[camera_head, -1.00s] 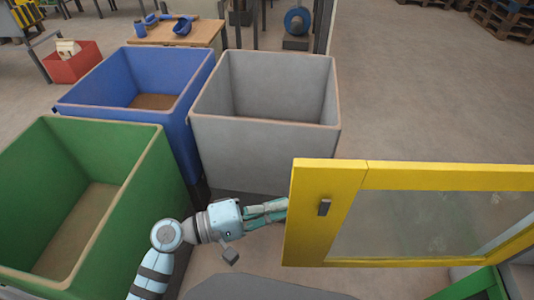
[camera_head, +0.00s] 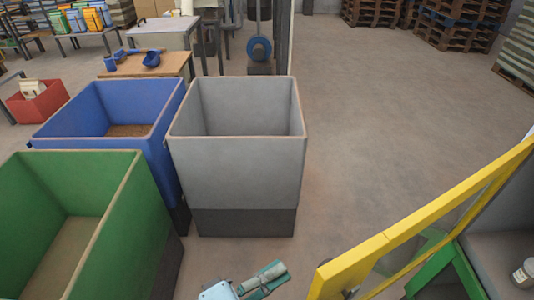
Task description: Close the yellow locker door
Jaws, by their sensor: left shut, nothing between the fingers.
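The yellow locker door (camera_head: 425,217) is at the lower right, a yellow frame around a clear panel, seen steeply from its edge. It stands ajar, at an angle to the grey locker body (camera_head: 492,258) on the right. My left gripper (camera_head: 275,270) is at the bottom middle, shut and empty, pointing up and right. A gap of floor shows between its fingertips and the door's near end, on the left of the door. The door's handle is mostly hidden. My right gripper is not in view.
A grey bin (camera_head: 238,165), a blue bin (camera_head: 110,110) and a green bin (camera_head: 70,170) stand on the left. A small jar (camera_head: 524,274) is inside the locker. A green frame part (camera_head: 440,262) shows behind the door. The floor right of the grey bin is clear.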

